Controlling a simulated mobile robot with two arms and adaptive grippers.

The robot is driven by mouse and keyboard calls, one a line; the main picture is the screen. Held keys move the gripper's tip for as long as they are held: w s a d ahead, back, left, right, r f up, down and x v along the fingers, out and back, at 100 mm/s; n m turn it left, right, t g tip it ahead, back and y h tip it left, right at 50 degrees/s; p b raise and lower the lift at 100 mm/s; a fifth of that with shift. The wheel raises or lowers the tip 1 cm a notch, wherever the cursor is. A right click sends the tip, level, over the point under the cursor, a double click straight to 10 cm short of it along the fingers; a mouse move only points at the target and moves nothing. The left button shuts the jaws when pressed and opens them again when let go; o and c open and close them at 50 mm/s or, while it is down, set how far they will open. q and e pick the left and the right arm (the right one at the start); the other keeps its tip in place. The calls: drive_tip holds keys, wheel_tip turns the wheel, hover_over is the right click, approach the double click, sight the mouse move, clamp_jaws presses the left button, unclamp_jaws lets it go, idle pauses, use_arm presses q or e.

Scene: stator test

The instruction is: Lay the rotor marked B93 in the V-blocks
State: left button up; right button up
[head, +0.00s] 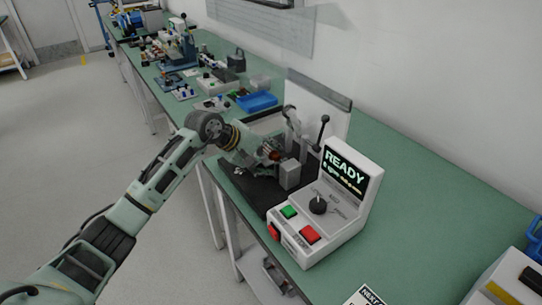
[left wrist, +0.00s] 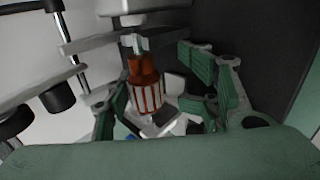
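The rotor (left wrist: 147,94), with red-copper windings and a striped core, shows in the left wrist view between my left gripper's green fingers (left wrist: 170,103). Its shaft end is by a grey bar. A gap shows between the rotor and the right-hand finger; the left-hand finger is close beside it. In the head view my left gripper (head: 268,153) is at the test stand, with a bit of the red rotor (head: 275,156) showing. A grey block (head: 289,175), perhaps one of the V-blocks, stands just beside it. I cannot read any mark on the rotor. My right gripper is out of view.
The tester box (head: 325,205) with a screen reading READY and green and red buttons stands right of the gripper. Upright levers (head: 322,130) rise behind it. A blue tray (head: 256,102) and several parts lie farther back.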

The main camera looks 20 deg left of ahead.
use_arm(q)
drive_tip(key=o, duration=0.4)
drive_tip(key=shift+s+a+f, duration=0.1)
drive_tip(key=shift+a+f, duration=0.15)
drive_tip(key=shift+a, duration=0.05)
drive_tip(key=shift+d+r, duration=0.1)
drive_tip(key=shift+d, duration=0.05)
drive_tip(key=shift+s+a+r, duration=0.1)
drive_tip(key=shift+a+r, duration=0.1)
drive_tip(key=shift+r, duration=0.1)
drive_tip(key=v, duration=1.1)
drive_tip(key=shift+s+a+r, duration=0.1)
drive_tip(key=shift+r, duration=0.05)
